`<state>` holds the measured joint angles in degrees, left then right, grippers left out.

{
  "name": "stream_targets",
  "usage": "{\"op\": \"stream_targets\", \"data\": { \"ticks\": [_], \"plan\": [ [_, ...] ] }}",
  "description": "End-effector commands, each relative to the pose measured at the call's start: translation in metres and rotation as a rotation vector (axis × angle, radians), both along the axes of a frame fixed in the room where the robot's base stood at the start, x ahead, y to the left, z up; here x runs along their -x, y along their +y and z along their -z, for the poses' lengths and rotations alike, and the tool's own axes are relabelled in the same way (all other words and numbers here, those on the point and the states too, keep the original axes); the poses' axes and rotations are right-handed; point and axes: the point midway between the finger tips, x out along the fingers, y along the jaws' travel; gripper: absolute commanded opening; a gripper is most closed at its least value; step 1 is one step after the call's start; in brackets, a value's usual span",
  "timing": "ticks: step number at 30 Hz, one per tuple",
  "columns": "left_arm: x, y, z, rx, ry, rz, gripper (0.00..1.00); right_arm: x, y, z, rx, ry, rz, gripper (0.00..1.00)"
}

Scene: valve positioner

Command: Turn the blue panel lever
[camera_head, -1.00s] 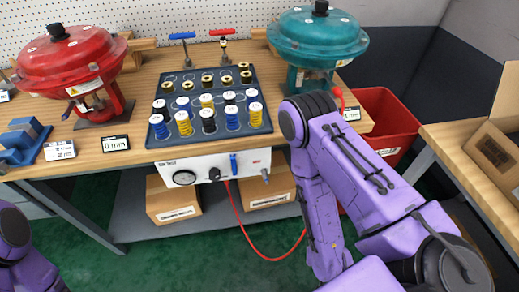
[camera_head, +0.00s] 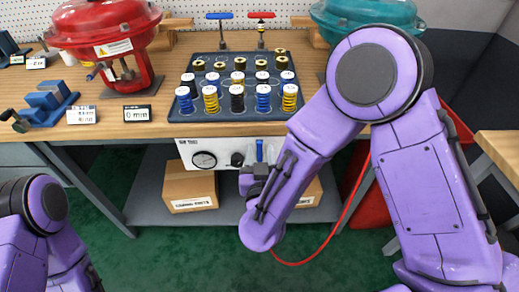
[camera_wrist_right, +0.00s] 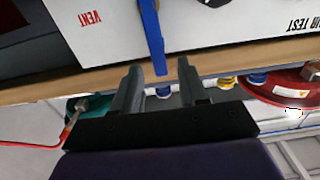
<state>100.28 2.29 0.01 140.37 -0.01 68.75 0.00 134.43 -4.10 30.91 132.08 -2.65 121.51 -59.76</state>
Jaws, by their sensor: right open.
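The blue panel lever (camera_head: 259,150) hangs down on the front of the white test panel (camera_head: 205,150) under the bench top. In the right wrist view the blue lever (camera_wrist_right: 152,40) runs from the top edge toward the gap between my fingers, near the VENT label. My right gripper (camera_head: 256,171) is in front of the panel, partly hidden by my own wrist. In the wrist view the right gripper (camera_wrist_right: 160,82) is open, its two dark fingers on either side of the lever's line. I cannot tell whether they touch it. My left gripper is out of view.
A gauge (camera_head: 204,160) and a black knob (camera_head: 237,159) sit left of the lever. A red hose (camera_head: 350,205) loops below right. Springs stand on a dark tray (camera_head: 215,112) above. A cardboard box (camera_head: 188,190) sits on the lower shelf.

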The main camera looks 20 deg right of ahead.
Motion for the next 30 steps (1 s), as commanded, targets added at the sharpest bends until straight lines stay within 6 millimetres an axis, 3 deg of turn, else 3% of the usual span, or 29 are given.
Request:
{"op": "stream_targets", "data": {
  "ticks": [4, 12, 16, 30],
  "plan": [
    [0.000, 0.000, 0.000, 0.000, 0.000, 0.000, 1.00, -0.014, -0.004, 0.000, -0.001, 0.000, 0.001, 0.43],
    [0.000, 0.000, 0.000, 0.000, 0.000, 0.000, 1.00, -0.016, -0.005, 0.000, 0.000, 0.000, 0.000, 0.43],
    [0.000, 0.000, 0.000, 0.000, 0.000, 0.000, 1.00, -0.016, -0.005, 0.000, 0.000, 0.000, -0.001, 0.00],
    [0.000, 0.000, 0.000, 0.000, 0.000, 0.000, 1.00, -0.026, -0.014, 0.001, -0.061, -0.017, 0.010, 0.00]
  ]
}}
